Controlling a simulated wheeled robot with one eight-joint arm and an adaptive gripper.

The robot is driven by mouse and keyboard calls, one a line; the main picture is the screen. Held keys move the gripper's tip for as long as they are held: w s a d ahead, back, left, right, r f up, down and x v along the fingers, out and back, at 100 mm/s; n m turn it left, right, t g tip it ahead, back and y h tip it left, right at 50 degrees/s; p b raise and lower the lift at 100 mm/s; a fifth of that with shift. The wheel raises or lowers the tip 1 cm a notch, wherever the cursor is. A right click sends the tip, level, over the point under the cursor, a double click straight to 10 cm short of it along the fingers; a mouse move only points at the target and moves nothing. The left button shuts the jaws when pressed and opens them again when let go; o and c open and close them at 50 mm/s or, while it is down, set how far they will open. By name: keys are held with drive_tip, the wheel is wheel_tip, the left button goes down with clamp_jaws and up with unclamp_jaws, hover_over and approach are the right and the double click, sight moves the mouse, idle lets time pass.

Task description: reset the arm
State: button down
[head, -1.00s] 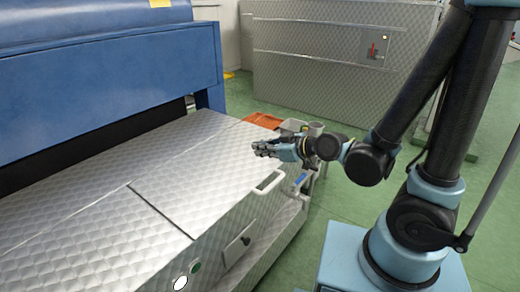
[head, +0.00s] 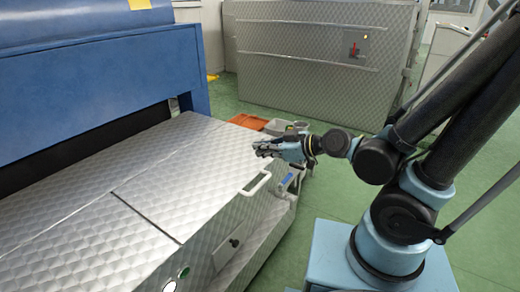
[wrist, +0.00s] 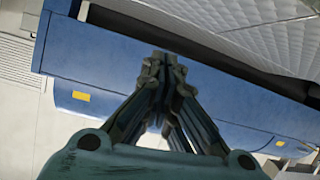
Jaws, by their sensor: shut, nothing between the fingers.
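My gripper (head: 268,149) is shut and empty. In the head view it points left, beside the far right corner of the quilted metal machine top (head: 130,175), close to the white handle (head: 258,184). I cannot tell its exact height above the top. In the wrist view my gripper (wrist: 163,62) shows its fingers drawn together, with the blue machine hood (wrist: 105,75) behind them. My arm folds from its blue base on the right toward the machine.
An orange tray (head: 248,122) and a grey container (head: 298,127) sit behind my gripper. A quilted metal cabinet (head: 310,55) with a red switch stands at the back. Green floor (head: 330,170) is open between the machine and my base.

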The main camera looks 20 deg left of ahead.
drive_tip(key=w+d+f+m+t+h, duration=0.1)
drive_tip(key=w+d+f+m+h, duration=0.25)
drive_tip(key=w+d, duration=0.45)
drive_tip(key=w+d+f+m+t+h, duration=0.1)
drive_tip(key=w+d+f+m+h, duration=0.2)
drive_tip(key=d, duration=0.8)
drive_tip(key=s+d+m+g+h, duration=0.1)
drive_tip(key=s+d+m+h, duration=0.2)
drive_tip(key=d, duration=0.7)
drive_tip(key=s+d+m+g+h, duration=0.2)
drive_tip(key=s+d+m+h, duration=0.2)
drive_tip(key=d+m, duration=0.3)
drive_tip(key=d, duration=0.3)
drive_tip(key=shift+d+r, duration=0.2)
drive_tip(key=shift+r, duration=0.15)
